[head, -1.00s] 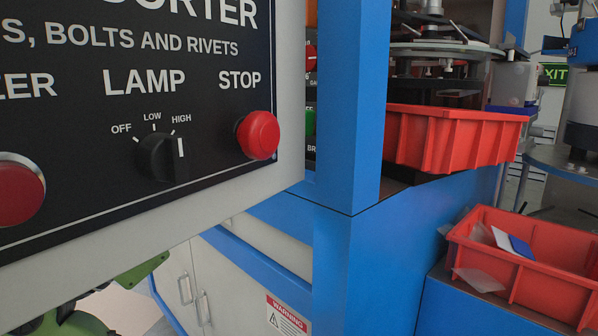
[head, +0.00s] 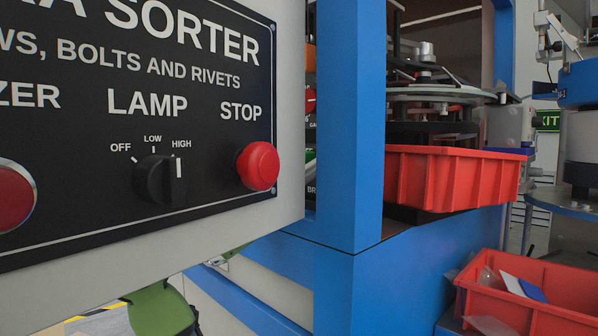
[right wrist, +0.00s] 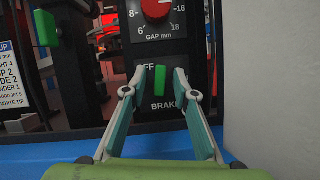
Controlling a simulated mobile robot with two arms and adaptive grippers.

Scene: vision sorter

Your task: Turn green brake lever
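The green brake lever (right wrist: 160,79) stands upright on a black panel in the right wrist view, between an OFF mark above and the word BRAKE below. My right gripper (right wrist: 159,74) is open and empty, with one finger on each side of the lever. A gap shows between the lever and each fingertip; how far the tips stand from the panel is hard to tell. In the head view, the brake area is mostly hidden behind the control panel and blue post; only a sliver of green shows. My left gripper is not in view.
A red GAP knob (right wrist: 157,8) sits just above the lever. Another green handle (right wrist: 46,28) is at upper left. A pale wall (right wrist: 270,90) stands close on the right. In the head view, the control panel (head: 75,85) and blue post (head: 349,120) block much.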

